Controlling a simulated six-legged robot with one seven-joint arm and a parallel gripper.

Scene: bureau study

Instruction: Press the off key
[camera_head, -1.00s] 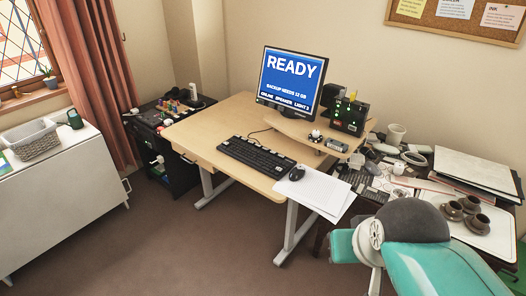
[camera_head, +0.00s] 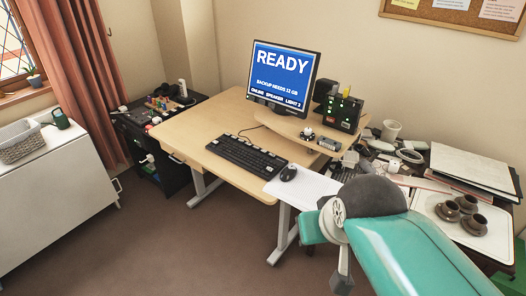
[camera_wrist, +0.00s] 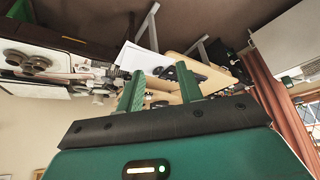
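No key marked off can be made out. A black keyboard (camera_head: 247,155) lies on the wooden desk (camera_head: 190,137); its key labels are too small to read. A monitor (camera_head: 283,75) on the desk shows READY on blue, with smaller lines about backup, online, speaker and light. My teal arm fills the lower right of the head view, and its gripper end is not visible there. In the wrist view, which looks upside down, my gripper (camera_wrist: 160,88) has two green fingers apart with nothing held between them. The desk shows beyond them, at a distance.
A black box with green lights (camera_head: 337,111) stands right of the monitor. A mouse (camera_head: 288,173) and white paper (camera_head: 305,187) lie at the desk's right. A black cabinet (camera_head: 150,145) with colored controls stands left. Clutter crowds the right side table. Floor (camera_head: 160,240) is clear in front.

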